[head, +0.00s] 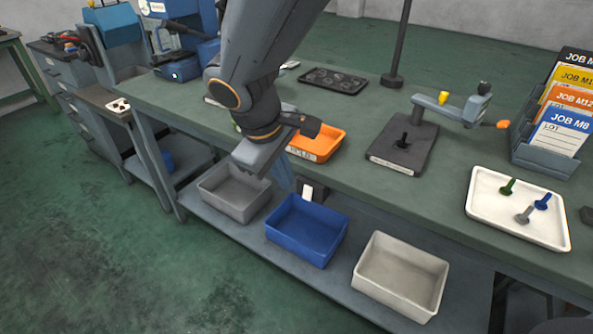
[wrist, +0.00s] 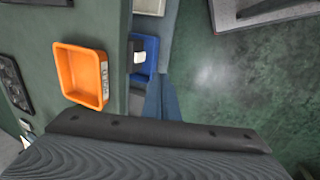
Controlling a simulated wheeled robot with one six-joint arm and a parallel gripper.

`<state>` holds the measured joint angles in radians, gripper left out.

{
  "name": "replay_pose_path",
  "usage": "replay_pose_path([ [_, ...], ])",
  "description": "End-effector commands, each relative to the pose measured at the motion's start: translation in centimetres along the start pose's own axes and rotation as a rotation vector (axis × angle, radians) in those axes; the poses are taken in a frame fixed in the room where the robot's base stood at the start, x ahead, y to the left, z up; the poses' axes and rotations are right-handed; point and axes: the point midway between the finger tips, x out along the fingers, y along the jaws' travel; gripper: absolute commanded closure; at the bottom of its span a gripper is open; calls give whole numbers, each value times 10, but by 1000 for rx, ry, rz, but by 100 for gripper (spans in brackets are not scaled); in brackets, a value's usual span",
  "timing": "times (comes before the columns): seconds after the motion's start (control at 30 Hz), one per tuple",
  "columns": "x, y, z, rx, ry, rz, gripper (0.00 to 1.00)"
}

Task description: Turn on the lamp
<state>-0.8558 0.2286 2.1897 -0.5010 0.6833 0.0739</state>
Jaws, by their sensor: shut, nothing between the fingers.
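A dark upright pole on a round base (head: 392,80) stands at the back of the bench; it may be the lamp's stand, and its top is out of view. A small white piece (head: 307,192) is at the bench's front edge above the blue bin. In the wrist view the white piece (wrist: 139,57) sits on a dark housing at the bench edge and looks like a switch; its setting cannot be told. My gripper (head: 288,184) is shut and empty, just left of the white piece in the head view. In the wrist view the closed fingers (wrist: 164,85) are apart from it.
An orange tray (head: 318,146) lies on the bench behind my gripper. Grey (head: 233,192), blue (head: 306,230) and beige (head: 401,276) bins stand on the lower shelf. A white tray with bolts (head: 490,215) and a clamp fixture (head: 402,148) are to the right. The floor in front is clear.

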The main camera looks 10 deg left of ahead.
Motion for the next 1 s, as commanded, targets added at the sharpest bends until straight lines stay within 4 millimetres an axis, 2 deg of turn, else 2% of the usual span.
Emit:
replay_pose_path([
  [0.8, 8, -6, 1, 0, -1, -2, 100],
  [1.0, 25, -6, 2, -1, -4, -3, 100],
])
